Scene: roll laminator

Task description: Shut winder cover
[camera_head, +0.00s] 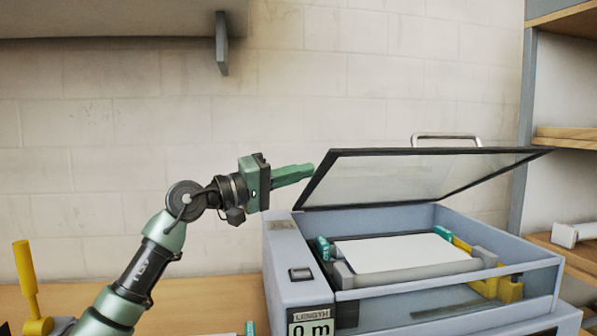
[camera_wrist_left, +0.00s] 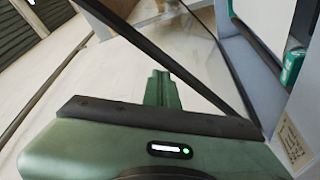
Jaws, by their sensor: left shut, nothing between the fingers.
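The winder cover (camera_head: 400,178) is a clear panel in a black frame with a metal handle (camera_head: 446,138) on its top edge. It stands raised and tilted over the grey laminator (camera_head: 281,257). My left gripper (camera_head: 311,169) is shut and empty, its fingers pointing right at the cover's left frame edge. I cannot tell whether they touch it. In the left wrist view the shut fingers (camera_wrist_left: 160,80) are beside the cover's dark frame bar (camera_wrist_left: 185,70). My right gripper is not in view.
Inside the machine lies a white roll or sheet (camera_head: 405,252) between teal and yellow holders. A length display (camera_head: 311,328) is on the front. A yellow-handled tool (camera_head: 27,270) stands at the left of the wooden bench. A shelf overhangs at upper left, and a rack stands at right.

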